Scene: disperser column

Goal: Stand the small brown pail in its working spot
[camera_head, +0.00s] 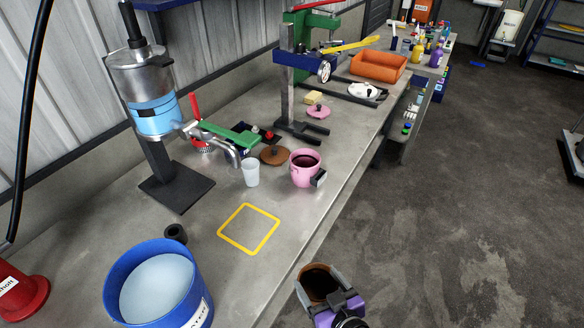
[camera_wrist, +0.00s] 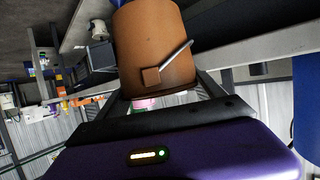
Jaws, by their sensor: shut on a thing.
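The small brown pail (camera_head: 320,284) is in my gripper (camera_head: 345,303), off the bench's right edge and above the floor in the head view. Its dark open mouth faces up towards the head camera. In the wrist view the brown pail (camera_wrist: 155,45) fills the top middle, with a block-like handle on its side between the fingers. My gripper is shut on it. A yellow square outline (camera_head: 249,229) is marked on the bare bench top, to the upper left of the pail. The square is empty.
A blue bucket (camera_head: 113,284) of pale liquid stands near left on the bench (camera_head: 215,207). A pink pot (camera_head: 305,170) and a white cup (camera_head: 251,172) stand behind the square. A small black ring (camera_head: 175,234) lies to its left, with the disperser column (camera_head: 160,150) beyond.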

